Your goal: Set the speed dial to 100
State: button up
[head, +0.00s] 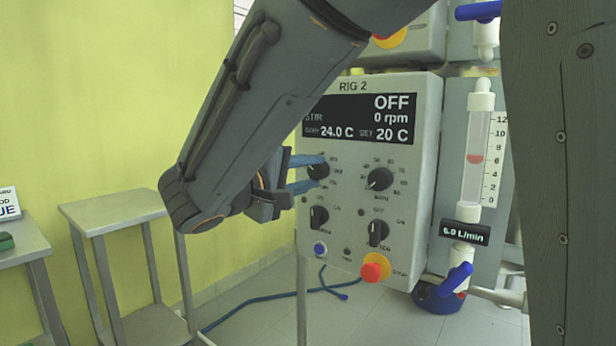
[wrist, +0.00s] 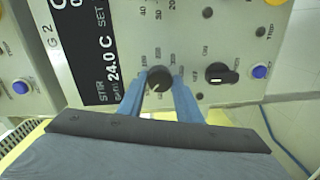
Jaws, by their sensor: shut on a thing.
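The grey RIG 2 control box (head: 420,150) carries several black dials. The upper left dial (head: 320,170), ringed by a number scale too small to read surely, looks like the speed dial. My gripper (head: 308,173) reaches in from the left, its blue fingers on either side of this dial. In the wrist view the dial (wrist: 159,78) sits between the fingertips of my gripper (wrist: 159,86), shut on it; a pale pointer mark shows on its face. The display (head: 360,118) reads STIR, OFF, 0 rpm, 24.0 C, SET 20 C.
Beside it are another dial (head: 380,178), two lower knobs (head: 318,216) (head: 378,232), a blue button (head: 320,248) and a red stop button (head: 375,267). A flow meter (head: 478,150) stands right. A metal table (head: 115,210) is left; a blue cable lies on the floor.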

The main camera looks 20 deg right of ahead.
jog(key=shift+f, duration=0.1)
jog(key=o, duration=1)
jog(key=shift+o, duration=0.2)
jog(key=v, duration=0.8)
jog(key=shift+p, duration=0.3)
jog(key=shift+d, duration=0.2)
